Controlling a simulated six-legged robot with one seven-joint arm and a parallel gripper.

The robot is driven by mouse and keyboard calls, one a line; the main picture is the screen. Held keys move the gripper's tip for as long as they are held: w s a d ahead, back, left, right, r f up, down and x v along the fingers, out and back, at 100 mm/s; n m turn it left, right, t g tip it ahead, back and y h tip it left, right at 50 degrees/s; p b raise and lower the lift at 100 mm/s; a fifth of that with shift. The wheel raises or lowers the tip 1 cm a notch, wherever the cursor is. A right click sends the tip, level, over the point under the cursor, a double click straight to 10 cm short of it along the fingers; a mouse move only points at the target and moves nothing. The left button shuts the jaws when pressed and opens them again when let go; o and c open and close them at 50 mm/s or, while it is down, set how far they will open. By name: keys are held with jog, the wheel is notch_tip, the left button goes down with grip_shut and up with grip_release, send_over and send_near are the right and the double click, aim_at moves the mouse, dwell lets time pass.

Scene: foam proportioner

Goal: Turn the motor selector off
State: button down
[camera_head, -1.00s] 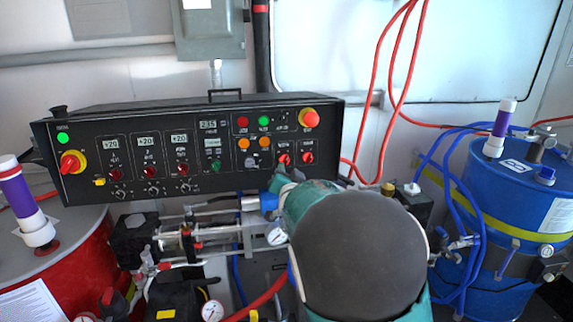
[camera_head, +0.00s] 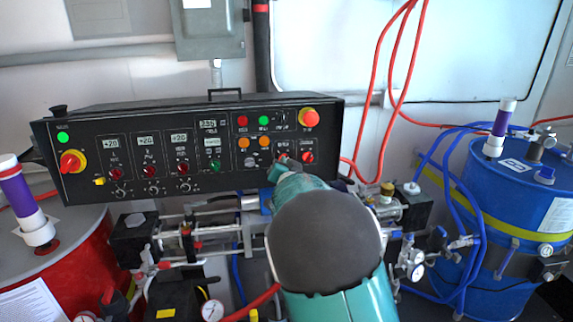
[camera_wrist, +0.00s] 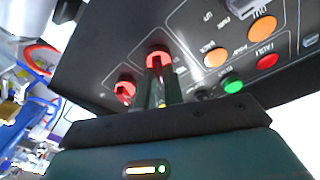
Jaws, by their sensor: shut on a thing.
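The black control panel (camera_head: 210,150) carries two red selector knobs at its lower right. My gripper (camera_wrist: 162,85) is shut on the left one of the pair, a red knob (camera_wrist: 158,55) seen between and past the fingertips in the wrist view. In the head view my wrist hides most of that knob, with a bit of red (camera_head: 283,157) showing above it. The other red selector knob (camera_head: 308,157) is free to the right, and it also shows in the wrist view (camera_wrist: 125,90). The labels are too blurred to tell which is the motor selector, and the held knob's angle is unclear.
Orange buttons (camera_head: 264,142) sit close to the held knob, and a red mushroom button (camera_head: 309,117) is above. Pipes and valves (camera_head: 190,235) crowd the space below the panel. A blue drum (camera_head: 515,190) stands right, a red drum (camera_head: 70,260) left.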

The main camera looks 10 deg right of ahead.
jog(key=shift+n, duration=0.5)
jog(key=n+y, duration=0.1)
jog(key=n, duration=0.3)
jog(key=n+y, duration=0.1)
jog(key=n, duration=0.3)
jog(key=n+y, duration=0.1)
jog(key=n, duration=0.4)
jog(key=shift+d+y, duration=0.1)
jog(key=shift+y, duration=0.2)
jog(key=c, duration=1.5)
grip_release()
jog(key=shift+w, duration=0.1)
jog(key=s+d, duration=0.1)
jog(key=s, duration=1.3)
jog(key=shift+d, duration=0.25)
